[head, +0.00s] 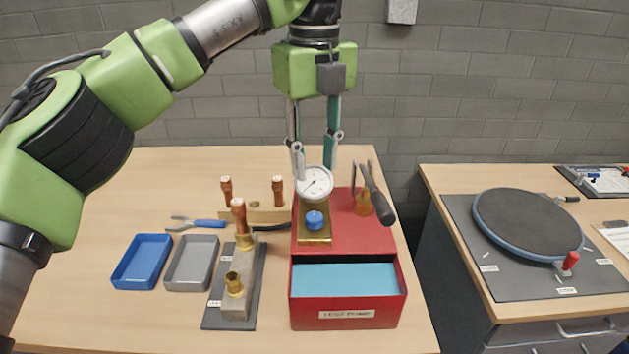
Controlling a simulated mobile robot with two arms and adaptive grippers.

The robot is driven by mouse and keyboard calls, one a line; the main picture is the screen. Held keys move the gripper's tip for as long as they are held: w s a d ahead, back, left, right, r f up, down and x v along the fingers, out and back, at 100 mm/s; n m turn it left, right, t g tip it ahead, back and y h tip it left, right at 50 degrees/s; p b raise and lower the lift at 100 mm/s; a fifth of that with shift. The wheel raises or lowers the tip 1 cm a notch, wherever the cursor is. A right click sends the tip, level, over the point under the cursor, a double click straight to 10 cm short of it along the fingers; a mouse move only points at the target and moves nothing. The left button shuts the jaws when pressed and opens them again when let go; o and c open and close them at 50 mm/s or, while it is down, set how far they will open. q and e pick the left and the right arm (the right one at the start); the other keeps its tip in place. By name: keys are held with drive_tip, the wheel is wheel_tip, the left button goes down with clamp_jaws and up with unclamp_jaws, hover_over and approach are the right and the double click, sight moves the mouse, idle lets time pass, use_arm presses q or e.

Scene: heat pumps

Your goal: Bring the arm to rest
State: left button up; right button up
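My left gripper (315,160) hangs down from the green arm (165,65) over the red heat pump box (362,236). Its two fingers are apart, one on each side of the upper part of a round white dial gauge (315,183). Whether a fingertip touches the gauge I cannot tell. The gauge stands above a brass block (314,238) with a blue knob (314,219) on top of the box. My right gripper is not in view.
A black-handled tool (377,196) stands in an amber holder on the box. Left of it are a block with copper fittings (237,290), a grey tray (191,286), a blue tray (142,286) and pliers (197,223). A turntable (527,222) is on the right bench. The back left table is clear.

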use_arm(q)
drive_tip(key=shift+r, duration=0.6)
